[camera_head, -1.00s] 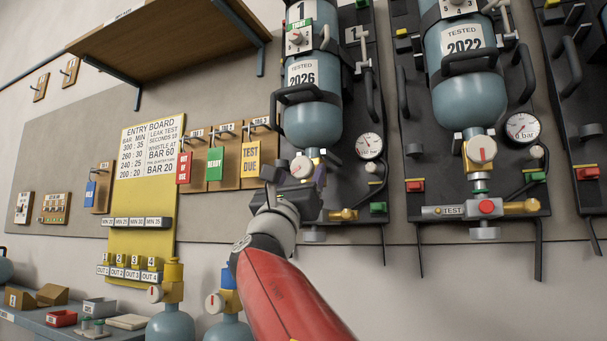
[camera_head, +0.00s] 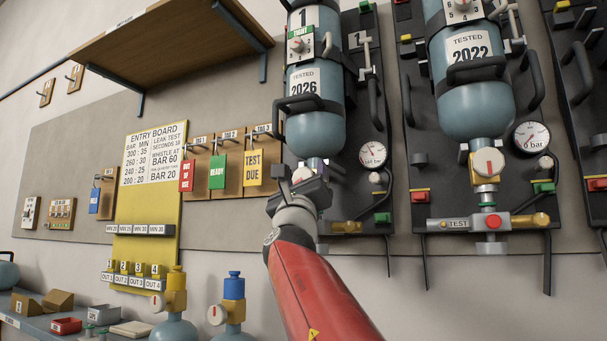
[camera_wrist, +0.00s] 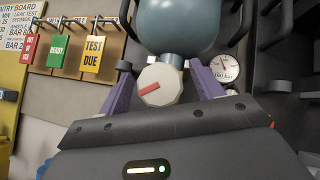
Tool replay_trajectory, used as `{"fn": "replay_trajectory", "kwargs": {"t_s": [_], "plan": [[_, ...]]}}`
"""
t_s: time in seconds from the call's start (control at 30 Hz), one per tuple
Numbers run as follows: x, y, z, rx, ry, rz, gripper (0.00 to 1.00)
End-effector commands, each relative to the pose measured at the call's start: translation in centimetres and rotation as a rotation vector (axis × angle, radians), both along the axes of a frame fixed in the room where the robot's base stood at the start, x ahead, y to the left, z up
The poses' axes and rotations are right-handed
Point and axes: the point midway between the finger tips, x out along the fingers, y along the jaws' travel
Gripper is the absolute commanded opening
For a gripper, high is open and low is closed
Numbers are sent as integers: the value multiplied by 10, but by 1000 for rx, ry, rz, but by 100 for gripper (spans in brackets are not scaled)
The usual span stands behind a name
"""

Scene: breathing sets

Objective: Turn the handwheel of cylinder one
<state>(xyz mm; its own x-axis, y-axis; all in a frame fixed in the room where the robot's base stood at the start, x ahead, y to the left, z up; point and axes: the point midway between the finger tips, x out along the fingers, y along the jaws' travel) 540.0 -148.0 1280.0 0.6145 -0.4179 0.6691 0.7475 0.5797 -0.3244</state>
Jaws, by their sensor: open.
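Cylinder one (camera_head: 317,134) is a blue-grey bottle marked 1 and 2026, held upright on a dark back plate. Its pale handwheel with a red bar (camera_wrist: 161,86) sits on the valve below the bottle. In the head view my gripper (camera_head: 302,172) is in front of the valve and hides most of the handwheel. In the wrist view the purple fingers of my gripper (camera_wrist: 160,72) stand apart, one on each side of the handwheel. The red bar lies slightly tilted there. I cannot tell whether either finger touches the wheel.
A gauge (camera_head: 373,154) and hoses are right of the valve. A second cylinder (camera_head: 475,105), marked 2022, hangs further right. Hanging tags, including a yellow TEST DUE tag (camera_head: 257,168), are close on the left. A wooden shelf (camera_head: 180,40) is above left.

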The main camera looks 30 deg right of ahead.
Motion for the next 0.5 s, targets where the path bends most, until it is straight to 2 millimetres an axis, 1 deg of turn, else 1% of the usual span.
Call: {"fn": "replay_trajectory", "kwargs": {"t_s": [0.17,0.2,0.5], "plan": [[0,0,0,0,0,0,66],[0,0,0,0,0,0,64],[0,0,0,1,0,1,25]]}}
